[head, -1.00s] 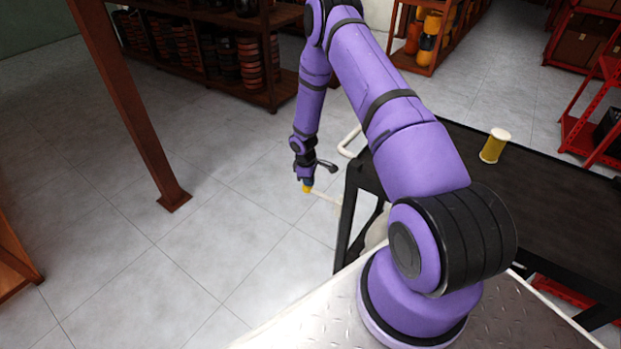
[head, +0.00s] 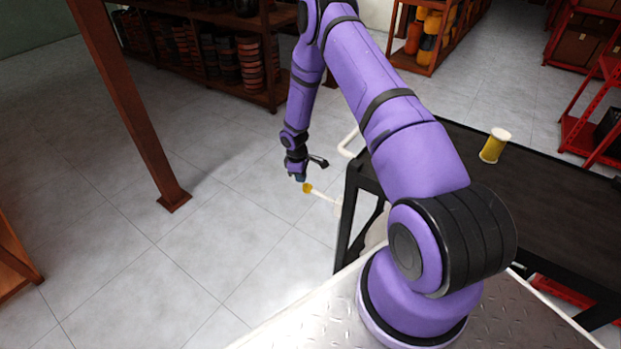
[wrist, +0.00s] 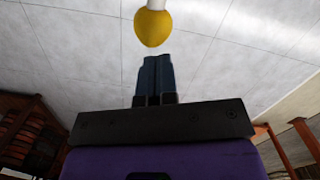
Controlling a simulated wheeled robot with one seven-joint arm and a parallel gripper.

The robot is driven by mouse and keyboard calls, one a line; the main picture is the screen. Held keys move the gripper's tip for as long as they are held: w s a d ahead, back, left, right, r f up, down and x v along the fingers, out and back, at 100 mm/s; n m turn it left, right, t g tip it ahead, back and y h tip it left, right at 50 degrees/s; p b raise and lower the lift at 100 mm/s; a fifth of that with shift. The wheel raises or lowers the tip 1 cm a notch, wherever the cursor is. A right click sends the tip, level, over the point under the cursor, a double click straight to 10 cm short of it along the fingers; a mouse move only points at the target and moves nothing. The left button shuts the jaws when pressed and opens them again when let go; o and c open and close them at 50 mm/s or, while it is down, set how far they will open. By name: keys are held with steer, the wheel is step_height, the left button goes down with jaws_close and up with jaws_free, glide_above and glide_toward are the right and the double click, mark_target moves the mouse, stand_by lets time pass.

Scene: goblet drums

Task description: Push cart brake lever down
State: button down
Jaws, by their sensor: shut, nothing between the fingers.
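The brake lever is a thin white rod (head: 325,197) ending in a yellow knob (head: 308,188). It sticks out to the left from the black cart (head: 480,190) and slopes slightly up toward the knob. My gripper (head: 300,179) is shut and empty, just above and to the left of the knob in the head view. In the wrist view, the shut dark-blue fingers (wrist: 154,60) point at the yellow knob (wrist: 153,29), which shows just beyond their tips. A narrow gap shows there; the depth between them is unclear.
A white cart handle (head: 348,143) rises near my gripper. A brown post (head: 130,110) stands to the left. Open tiled floor lies around the lever's left side.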

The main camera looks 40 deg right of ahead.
step_height(320, 180, up, 10)
steer(key=shift+w+a+r, duration=0.2)
steer(key=shift+w+a, duration=0.15)
steer(key=shift+w, duration=0.05)
stand_by(0.5)
